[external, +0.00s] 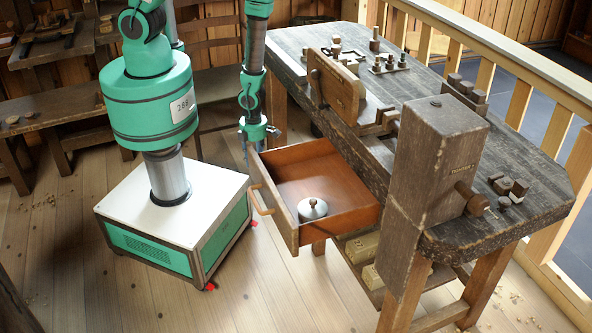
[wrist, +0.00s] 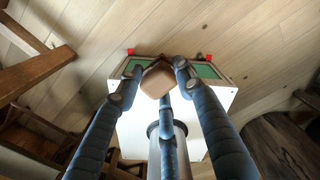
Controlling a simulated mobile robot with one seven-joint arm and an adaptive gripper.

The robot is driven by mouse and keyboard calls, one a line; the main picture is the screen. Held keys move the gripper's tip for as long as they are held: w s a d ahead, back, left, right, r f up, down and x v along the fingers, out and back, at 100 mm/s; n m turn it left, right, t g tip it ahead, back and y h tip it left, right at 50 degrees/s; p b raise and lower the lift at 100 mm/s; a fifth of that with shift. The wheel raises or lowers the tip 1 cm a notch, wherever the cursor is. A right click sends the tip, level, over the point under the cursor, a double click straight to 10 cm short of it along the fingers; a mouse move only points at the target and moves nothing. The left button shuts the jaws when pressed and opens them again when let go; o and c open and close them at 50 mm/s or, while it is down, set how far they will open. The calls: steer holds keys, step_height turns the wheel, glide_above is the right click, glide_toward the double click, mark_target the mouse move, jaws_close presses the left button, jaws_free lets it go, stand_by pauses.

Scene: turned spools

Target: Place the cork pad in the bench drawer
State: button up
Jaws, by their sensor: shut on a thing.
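My gripper (wrist: 156,68) is shut on a small tan-brown piece with rounded corners, which looks like the cork pad (wrist: 157,82), held between the fingertips in the wrist view. A round grey lidded pot (external: 312,209) stands inside, near the front right corner. The rest of the drawer floor is bare.
The dark workbench (external: 401,102) carries a wooden vise (external: 337,88), a tall wooden post (external: 436,150) and several small turned pieces. A railing (external: 490,50) runs behind it. My white-topped base stands left of the drawer, with bare floor between.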

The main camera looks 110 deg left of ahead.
step_height(320, 180, up, 26)
steer(key=w+d+n+p, duration=0.5)
steer(key=w+d+n, duration=0.2)
steer(key=w+n, duration=0.25)
steer(key=w+d+n+p, duration=0.4)
steer(key=w+d+n, duration=0.35)
steer(key=w, duration=0.25)
steer(key=shift+n, duration=0.3)
steer(key=shift+s+a+f, duration=0.1)
steer(key=shift+a+f, duration=0.05)
steer(key=shift+f, duration=0.75)
steer(key=shift+w+a+f, duration=0.1)
steer(key=shift+a+f, duration=0.1)
steer(key=shift+f, duration=0.65)
steer(key=shift+s+a+f, duration=0.1)
steer(key=shift+a+f, duration=0.05)
steer(key=shift+f, duration=0.75)
steer(key=shift+f, duration=0.15)
steer(key=shift+f+b, duration=2)
steer(key=shift+f, duration=1.2)
steer(key=shift+f+b, duration=0.35)
steer(key=shift+f, duration=0.25)
